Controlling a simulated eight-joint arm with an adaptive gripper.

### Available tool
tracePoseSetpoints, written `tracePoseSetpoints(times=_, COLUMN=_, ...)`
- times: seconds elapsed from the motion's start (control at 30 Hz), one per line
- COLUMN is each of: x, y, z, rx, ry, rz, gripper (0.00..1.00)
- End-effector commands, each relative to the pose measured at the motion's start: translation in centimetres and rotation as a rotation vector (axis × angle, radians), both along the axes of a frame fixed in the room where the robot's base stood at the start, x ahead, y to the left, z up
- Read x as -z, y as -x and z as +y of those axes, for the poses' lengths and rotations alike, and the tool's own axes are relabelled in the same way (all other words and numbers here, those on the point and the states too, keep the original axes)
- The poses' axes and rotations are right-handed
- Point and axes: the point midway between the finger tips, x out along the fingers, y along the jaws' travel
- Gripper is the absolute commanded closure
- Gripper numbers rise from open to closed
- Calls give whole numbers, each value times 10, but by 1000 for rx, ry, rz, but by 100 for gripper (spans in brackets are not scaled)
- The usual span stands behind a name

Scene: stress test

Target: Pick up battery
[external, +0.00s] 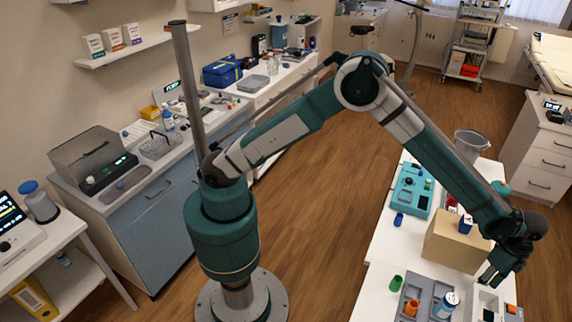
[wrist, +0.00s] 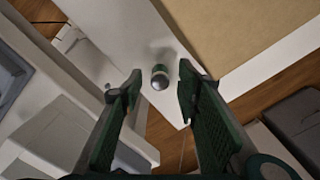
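A small cylinder with a green band and a shiny silver end, which looks like the battery (wrist: 160,77), stands or lies on the white table in the wrist view; its tilt is unclear. My gripper (wrist: 158,90) is open, its two green fingers either side of the battery in the picture. Nothing is between the pads, and the battery appears beyond the fingertips. In the external view my gripper (external: 491,277) points down over the table's right part, beside the cardboard box. I cannot make out the battery there.
The cardboard box (external: 455,241) stands close by my gripper, with a blue item (external: 465,225) on top. A grey tray (external: 425,297) holds an orange cup and a white jar. A white device (external: 489,302) is near. The table edge and wooden floor lie close to the battery in the wrist view.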

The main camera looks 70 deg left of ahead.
Motion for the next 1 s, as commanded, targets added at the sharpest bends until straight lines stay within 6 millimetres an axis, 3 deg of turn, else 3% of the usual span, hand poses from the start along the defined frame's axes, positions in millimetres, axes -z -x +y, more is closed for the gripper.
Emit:
tracePoseSetpoints(times=0.23, x=21, y=0, z=0, rx=0, ry=0, rz=0, gripper=67)
tracePoseSetpoints(times=0.8, x=22, y=0, z=0, rx=0, ry=0, rz=0, gripper=67)
tracePoseSetpoints(times=1.0, x=22, y=0, z=0, rx=0, ry=0, rz=0, gripper=92)
